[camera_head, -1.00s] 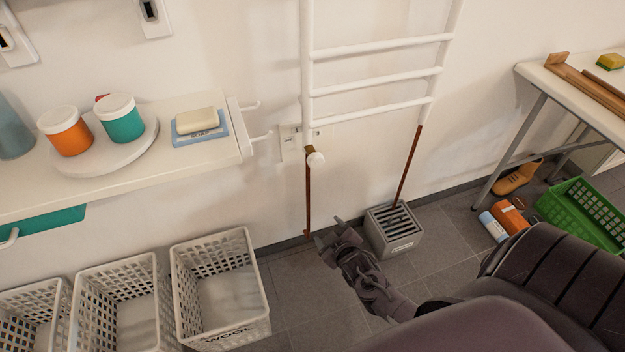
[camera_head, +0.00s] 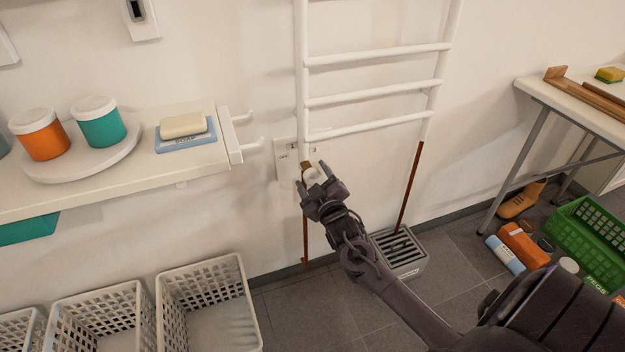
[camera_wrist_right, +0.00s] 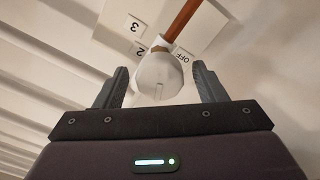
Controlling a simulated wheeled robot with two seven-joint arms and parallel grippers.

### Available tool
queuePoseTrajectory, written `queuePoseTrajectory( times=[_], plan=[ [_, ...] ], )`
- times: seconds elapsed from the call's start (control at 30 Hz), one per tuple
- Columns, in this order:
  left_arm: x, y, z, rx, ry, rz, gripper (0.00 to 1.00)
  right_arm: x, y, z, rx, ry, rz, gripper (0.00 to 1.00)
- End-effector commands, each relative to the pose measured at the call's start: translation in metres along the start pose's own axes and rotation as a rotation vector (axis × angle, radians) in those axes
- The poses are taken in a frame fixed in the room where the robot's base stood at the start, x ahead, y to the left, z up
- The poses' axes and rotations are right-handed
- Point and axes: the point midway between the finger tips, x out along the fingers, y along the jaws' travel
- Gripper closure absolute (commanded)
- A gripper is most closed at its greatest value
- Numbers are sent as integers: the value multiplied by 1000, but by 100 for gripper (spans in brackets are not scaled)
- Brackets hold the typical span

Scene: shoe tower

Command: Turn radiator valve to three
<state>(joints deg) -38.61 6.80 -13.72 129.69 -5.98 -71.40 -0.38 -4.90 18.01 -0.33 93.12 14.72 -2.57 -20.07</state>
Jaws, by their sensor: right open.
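The white radiator valve knob (camera_head: 312,176) sits at the lower left of the white ladder radiator (camera_head: 375,98), above a copper pipe. My right gripper (camera_head: 314,178) is open at the knob, partly covering it in the head view. In the right wrist view the knob (camera_wrist_right: 159,78) lies between the two spread fingers of my gripper (camera_wrist_right: 160,88), with gaps on both sides. A white plate (camera_wrist_right: 165,35) behind it reads "3", "2" and "OFF". A mark shows on the knob, but its exact setting is unclear. My left gripper is not in view.
A white shelf (camera_head: 110,170) with jars, soap and side hooks (camera_head: 243,130) stands close left of the valve. White baskets (camera_head: 210,300) stand below it. A green crate (camera_head: 590,240) lies far right.

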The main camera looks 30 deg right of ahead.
Motion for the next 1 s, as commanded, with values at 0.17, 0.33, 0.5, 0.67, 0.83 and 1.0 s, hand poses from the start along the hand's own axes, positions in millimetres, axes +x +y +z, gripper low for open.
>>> queuePoseTrajectory(
  times=[0.17, 0.33, 0.5, 0.67, 0.83, 1.0],
  plan=[
    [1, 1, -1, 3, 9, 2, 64, 6, 0, 0, 0, 0, -1, 36],
    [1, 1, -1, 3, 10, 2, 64, 5, 0, 0, 0, -1, -1, 36],
    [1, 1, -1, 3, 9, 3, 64, 5, 0, 0, 0, -1, -1, 58],
    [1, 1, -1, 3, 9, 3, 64, 5, 0, 0, 0, -1, -1, 79],
    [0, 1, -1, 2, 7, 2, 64, 5, 0, 0, 7, -1, -1, 80],
    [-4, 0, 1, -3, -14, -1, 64, 5, 0, -1, 48, -2, -1, 80]
  ],
)
